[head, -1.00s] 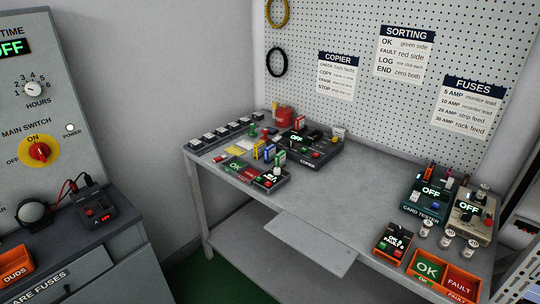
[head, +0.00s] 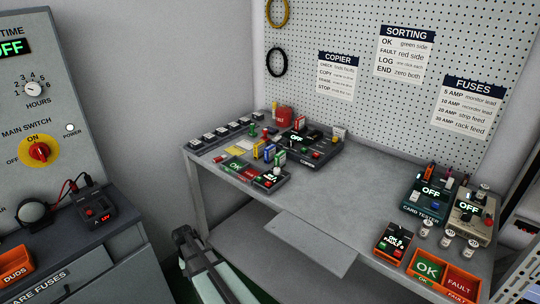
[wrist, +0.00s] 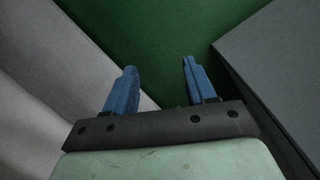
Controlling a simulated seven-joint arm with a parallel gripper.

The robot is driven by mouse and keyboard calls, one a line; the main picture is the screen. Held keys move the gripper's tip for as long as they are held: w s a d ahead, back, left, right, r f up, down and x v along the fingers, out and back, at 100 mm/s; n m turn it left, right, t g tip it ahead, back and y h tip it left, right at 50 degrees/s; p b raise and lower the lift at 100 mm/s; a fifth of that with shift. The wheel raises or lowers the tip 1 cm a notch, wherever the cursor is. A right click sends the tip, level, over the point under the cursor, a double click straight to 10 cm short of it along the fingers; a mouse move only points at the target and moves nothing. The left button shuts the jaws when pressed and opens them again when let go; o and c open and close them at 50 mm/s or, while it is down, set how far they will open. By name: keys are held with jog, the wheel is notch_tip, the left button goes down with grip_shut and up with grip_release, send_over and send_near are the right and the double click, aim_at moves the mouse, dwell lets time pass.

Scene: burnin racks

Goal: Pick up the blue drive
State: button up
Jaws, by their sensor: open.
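A small blue drive (head: 269,152) stands upright among other coloured drives on the grey workbench (head: 330,205), near the copier (head: 318,148). It is small in the head view, and the wrist view does not show it. My gripper (wrist: 160,82) has its two blue fingers spread apart with nothing between them. In the wrist view it is over the green floor, apart from the drives. In the head view my arm reaches up from the bottom, in front of the bench's left end and below its top.
A red canister (head: 284,117) is behind. A card tester (head: 427,201) stands at the right. The bench's middle is clear. A dark cabinet (head: 110,240) is at the left.

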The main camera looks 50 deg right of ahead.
jog(key=w+d+r+m+t+h, duration=0.1)
jog(key=w+d+r+m, duration=0.1)
jog(key=w+d+r, duration=0.55)
jog(key=w+d+r+m+t, duration=0.1)
jog(key=w+d+r+m, duration=0.1)
jog(key=d+r, duration=1)
jog(key=w+d+r+m+t+h, duration=0.15)
jog(key=w+d+r, duration=0.35)
jog(key=r, duration=1)
jog(key=m+g+h, duration=0.1)
jog(key=m+h, duration=0.1)
jog(key=m, duration=0.4)
send_near(270, 147)
jog(key=x, duration=1.2)
jog(key=shift+w+d, duration=0.1)
jog(key=shift+d, duration=0.05)
jog(key=shift+c, duration=0.2)
grip_shut()
